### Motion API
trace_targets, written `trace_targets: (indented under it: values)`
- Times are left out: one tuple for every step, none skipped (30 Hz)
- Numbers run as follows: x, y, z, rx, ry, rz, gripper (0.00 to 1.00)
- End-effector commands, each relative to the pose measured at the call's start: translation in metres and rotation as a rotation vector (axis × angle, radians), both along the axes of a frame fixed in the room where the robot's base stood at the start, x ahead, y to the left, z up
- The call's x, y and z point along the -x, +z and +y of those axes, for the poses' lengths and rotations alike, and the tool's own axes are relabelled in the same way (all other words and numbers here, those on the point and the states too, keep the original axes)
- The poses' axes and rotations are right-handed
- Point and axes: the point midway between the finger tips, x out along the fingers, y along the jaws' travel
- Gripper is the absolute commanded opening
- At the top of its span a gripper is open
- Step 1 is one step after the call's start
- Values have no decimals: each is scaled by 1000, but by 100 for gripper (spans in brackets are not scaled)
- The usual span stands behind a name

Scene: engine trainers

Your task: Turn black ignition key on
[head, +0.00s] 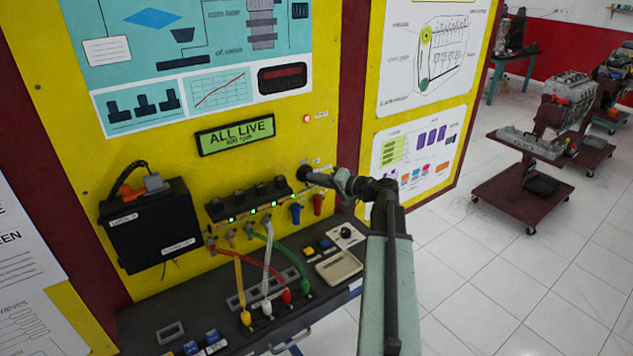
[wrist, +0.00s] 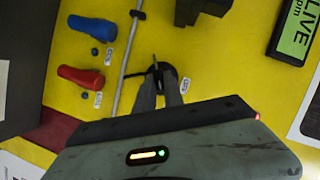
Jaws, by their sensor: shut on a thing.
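The black ignition key (head: 304,172) is on the yellow panel, right of a black block with green lights. It is small and partly hidden by my gripper (head: 313,177), which reaches it from the right. In the wrist view, my gripper (wrist: 160,88) is shut on the key, and a bit of the black key (wrist: 158,70) shows past the fingertips, close to the yellow panel. How far the key is turned cannot be read clearly.
Blue (head: 296,213) and red (head: 318,204) plugs or handles sit just below the key. Coloured cables (head: 266,260) run from the black block (head: 249,200) to the console. A black box (head: 150,224) hangs at left. A red cart (head: 522,190) stands far right, with open floor before it.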

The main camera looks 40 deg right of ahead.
Motion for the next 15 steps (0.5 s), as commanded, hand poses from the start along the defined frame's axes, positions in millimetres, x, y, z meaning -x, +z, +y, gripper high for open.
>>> trace_targets:
  values:
    - [1,-2,1,-1,4,4,0]
    - [1,-2,1,-4,4,4,0]
    - [1,-2,1,-6,4,5,0]
    - [1,-2,1,-7,4,4,0]
    - [1,-2,1,-8,4,5,0]
    - [1,-2,1,-8,4,5,0]
    - [1,-2,1,-8,4,5,0]
    - [1,-2,1,-8,4,5,0]
    - [1,-2,1,-8,4,5,0]
    - [1,-2,1,-8,4,5,0]
    - [1,-2,1,-8,4,5,0]
    - [1,-2,1,-8,3,4,0]
    - [1,-2,1,-8,3,4,0]
    - [1,-2,1,-8,3,4,18]
    - [1,-2,1,-8,3,4,29]
